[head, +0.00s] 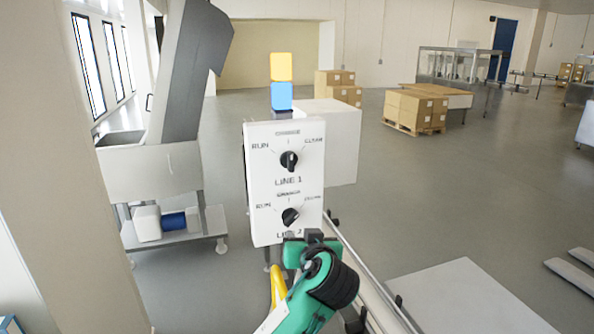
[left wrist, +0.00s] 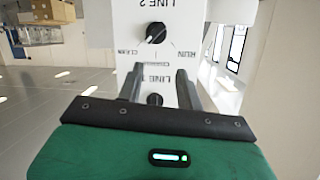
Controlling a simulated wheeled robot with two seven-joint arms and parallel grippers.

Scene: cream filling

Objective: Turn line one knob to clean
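A white control panel (head: 260,185) stands upright in the middle of the head view. Its upper knob, the line one knob (head: 289,160), is black, with RUN at its left and CLEAN at its right. The line two knob (head: 290,216) is below it. I cannot tell exactly which way the line one pointer faces. My left gripper (head: 303,240) is in front of the panel's lower edge, partly covering the LINE 2 label. In the left wrist view the panel is upside down; the fingers (left wrist: 158,76) are apart and empty, with the line one knob (left wrist: 155,99) showing between them. My right gripper is not in view.
A yellow and blue stack light (head: 281,82) rises behind the panel, next to a white box (head: 335,150). A grey hopper machine (head: 160,170) stands at the left. Cartons (head: 415,110) sit on a pallet farther back. Open floor lies at the right.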

